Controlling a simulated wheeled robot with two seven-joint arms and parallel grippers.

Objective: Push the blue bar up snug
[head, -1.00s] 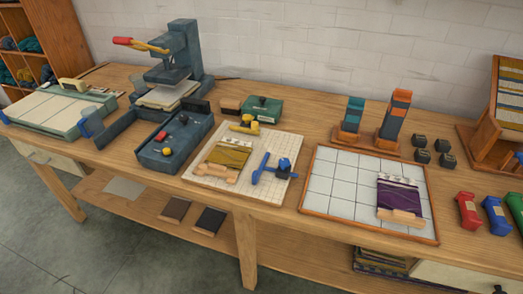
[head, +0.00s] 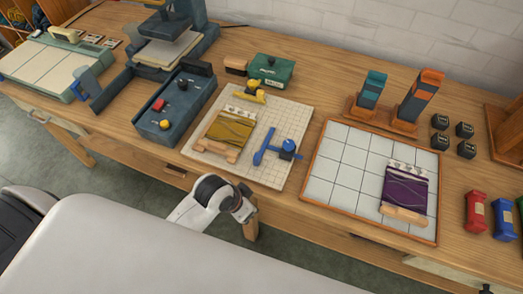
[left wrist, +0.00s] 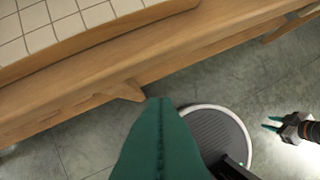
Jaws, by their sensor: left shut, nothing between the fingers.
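My left gripper (left wrist: 160,100) shows as a green shape in the left wrist view, shut and empty, off the table's front edge. My right gripper (left wrist: 268,123) is at the right of that view, its teal tips apart and empty.
An orange-framed white tile board (head: 342,165) with a purple skein (head: 406,186) lies to the right. A dark blue-grey box (head: 176,108) with knobs is to the left. A green box (head: 271,70) stands behind. The table's front edge runs just below the boards.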

